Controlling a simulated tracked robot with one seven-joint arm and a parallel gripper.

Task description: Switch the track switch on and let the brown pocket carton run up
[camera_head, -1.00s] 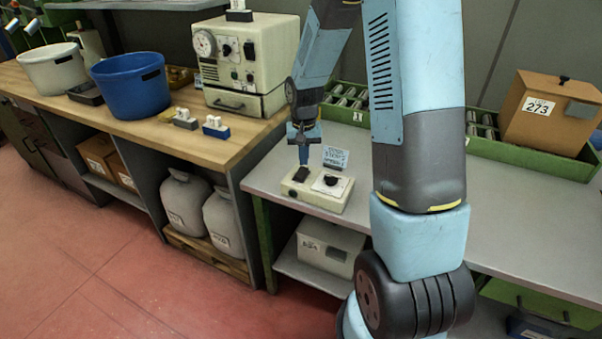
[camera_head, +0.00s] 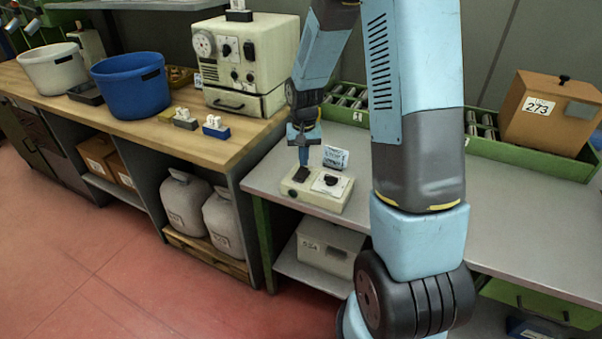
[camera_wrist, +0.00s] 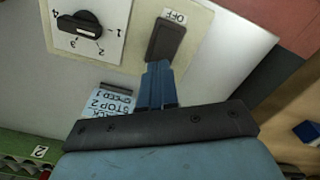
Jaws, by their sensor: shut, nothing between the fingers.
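A cream control box (camera_head: 322,204) stands on the grey bench. Its black rocker switch (camera_wrist: 165,40) has an OFF label at its far end in the wrist view; I cannot tell which side is pressed. My gripper (camera_head: 303,163) points down over the box, its fingers shut and empty. In the wrist view the fingertips (camera_wrist: 157,68) are at the rocker's end away from OFF; contact is unclear. The brown carton (camera_head: 527,122), labelled 273, sits at the right on a green roller track (camera_head: 500,152).
A black dial (camera_wrist: 80,25) numbered 1 to 4 sits beside the rocker. A small card (camera_wrist: 107,106) reading STOP 2, SPEED 1 stands behind the box. A cream instrument (camera_head: 248,55) and blue tub (camera_head: 131,88) are on the wooden bench. The grey bench (camera_head: 515,230) is clear at right.

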